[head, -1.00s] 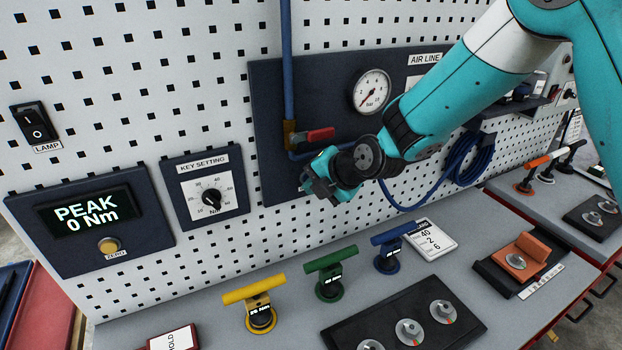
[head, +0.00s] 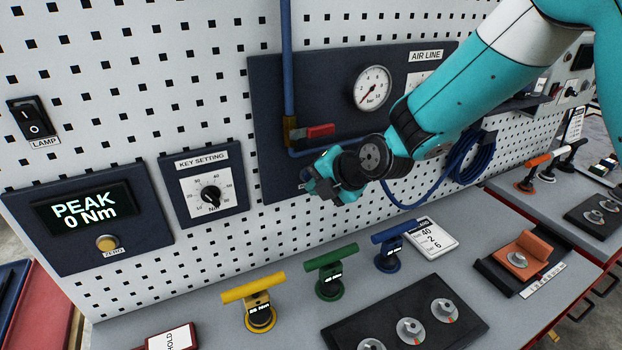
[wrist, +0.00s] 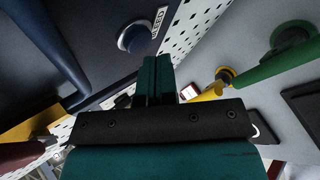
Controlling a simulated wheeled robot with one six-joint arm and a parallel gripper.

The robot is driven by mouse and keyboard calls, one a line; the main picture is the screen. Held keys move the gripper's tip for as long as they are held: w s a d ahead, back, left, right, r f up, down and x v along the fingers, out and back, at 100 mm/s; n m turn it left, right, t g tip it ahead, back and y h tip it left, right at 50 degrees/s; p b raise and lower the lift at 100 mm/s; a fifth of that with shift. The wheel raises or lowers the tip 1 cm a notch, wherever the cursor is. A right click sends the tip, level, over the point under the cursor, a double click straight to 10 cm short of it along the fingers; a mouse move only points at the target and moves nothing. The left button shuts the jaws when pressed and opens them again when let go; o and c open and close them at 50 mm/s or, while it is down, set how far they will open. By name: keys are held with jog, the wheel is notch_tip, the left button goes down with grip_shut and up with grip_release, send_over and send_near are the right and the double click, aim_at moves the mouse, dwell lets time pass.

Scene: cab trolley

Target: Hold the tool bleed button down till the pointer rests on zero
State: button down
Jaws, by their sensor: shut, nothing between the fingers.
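The tool bleed button (wrist: 133,38) is a round blue knob on the dark air-line panel, with a BLEED label (wrist: 158,22) beside it in the wrist view. In the head view my gripper hides it. My gripper (head: 311,186) is shut and empty in front of the panel's lower edge. In the wrist view its closed fingers (wrist: 156,66) lie just below and right of the button in the picture, with a gap showing between them. The pressure gauge (head: 371,88) has a white dial. Its pointer seems to lean lower left; I cannot read it exactly.
A red-handled valve (head: 320,130) and blue pipe are above my gripper. A coiled blue hose (head: 466,160) hangs to the right. Yellow (head: 253,290), green (head: 330,258) and blue (head: 394,233) T-handled tools stand on the bench below.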

jog(key=shift+s, duration=0.25)
jog(key=shift+d, duration=0.1)
jog(key=s, duration=0.1)
jog(key=s+d+b, duration=0.1)
jog(key=s, duration=0.1)
jog(key=s+d+b, duration=0.1)
jog(key=shift+s, duration=0.3)
jog(key=s+d+r+m+g+h, duration=0.1)
jog(key=s+d+r+m+g, duration=0.1)
jog(key=s+m, duration=0.5)
jog(key=s+d+r+m+g+h, duration=0.1)
jog(key=s+d+r+m+g, duration=0.1)
jog(key=s+m, duration=0.6)
jog(key=s+d+r+m+g, duration=0.2)
jog(key=s+d+r+m, duration=0.1)
jog(key=s+m, duration=0.4)
jog(key=shift+s+d+r+m+g+h+b, duration=0.4)
jog(key=shift+s+d, duration=0.4)
jog(key=shift+s, duration=0.45)
